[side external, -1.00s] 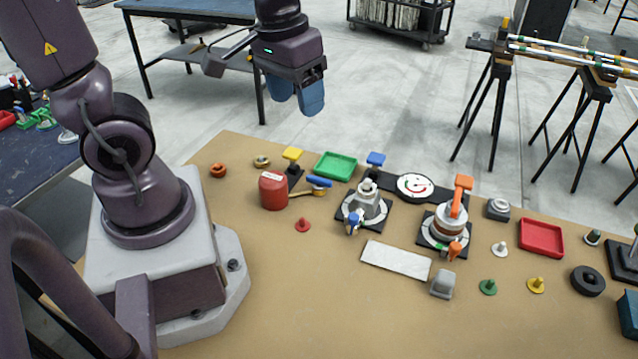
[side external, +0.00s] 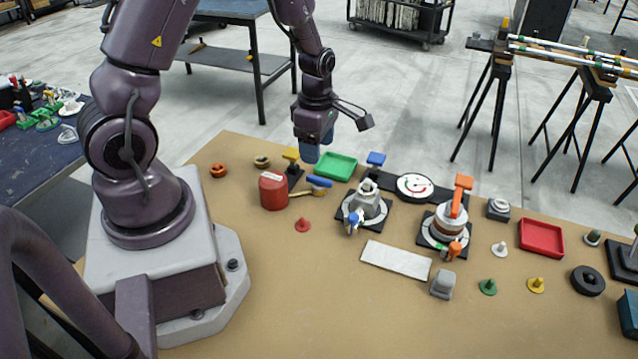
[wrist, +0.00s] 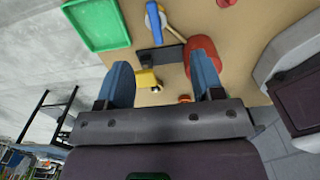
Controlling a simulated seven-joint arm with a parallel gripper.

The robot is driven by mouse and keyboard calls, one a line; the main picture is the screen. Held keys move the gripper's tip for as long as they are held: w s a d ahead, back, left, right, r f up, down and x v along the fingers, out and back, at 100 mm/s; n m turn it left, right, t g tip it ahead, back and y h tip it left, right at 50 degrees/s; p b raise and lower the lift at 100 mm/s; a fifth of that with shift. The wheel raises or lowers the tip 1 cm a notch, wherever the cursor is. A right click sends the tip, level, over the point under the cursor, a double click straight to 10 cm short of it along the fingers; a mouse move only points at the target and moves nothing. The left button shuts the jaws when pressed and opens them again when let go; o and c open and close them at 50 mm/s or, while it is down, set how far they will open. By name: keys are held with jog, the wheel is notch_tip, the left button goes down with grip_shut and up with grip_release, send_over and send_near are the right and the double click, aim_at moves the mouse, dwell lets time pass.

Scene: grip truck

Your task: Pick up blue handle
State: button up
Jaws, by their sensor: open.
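A blue handle (side external: 319,181) lies on the table by a wooden-handled tool and the green tray; in the wrist view it is an elongated blue piece (wrist: 155,22) at the top centre. A blue block-like knob (side external: 376,159) stands behind the grey valve, and a small blue lever (side external: 353,222) is at that valve's front. My gripper (side external: 312,153) is above the far left of the table, blue fingers pointing down. In the wrist view my gripper (wrist: 161,72) is open and empty, with the yellow-topped piece (wrist: 147,78) seen between its fingers.
A red can (side external: 273,191), a yellow-topped piece on a black base (side external: 292,155) and the green tray (side external: 336,165) crowd the handle. A gauge (side external: 415,186) and an orange-handled valve (side external: 450,222) stand to the right.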

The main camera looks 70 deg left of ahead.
aim_at(321, 179)
notch_tip(321, 179, down, 6)
jog(key=shift+r, duration=0.25)
jog(key=f, duration=0.3)
jog(key=w+f, duration=0.1)
jog(key=f, duration=0.1)
jog(key=shift+c, duration=0.2)
jog(key=c, duration=1)
jog(key=shift+c, duration=0.2)
jog(key=shift+r, duration=0.1)
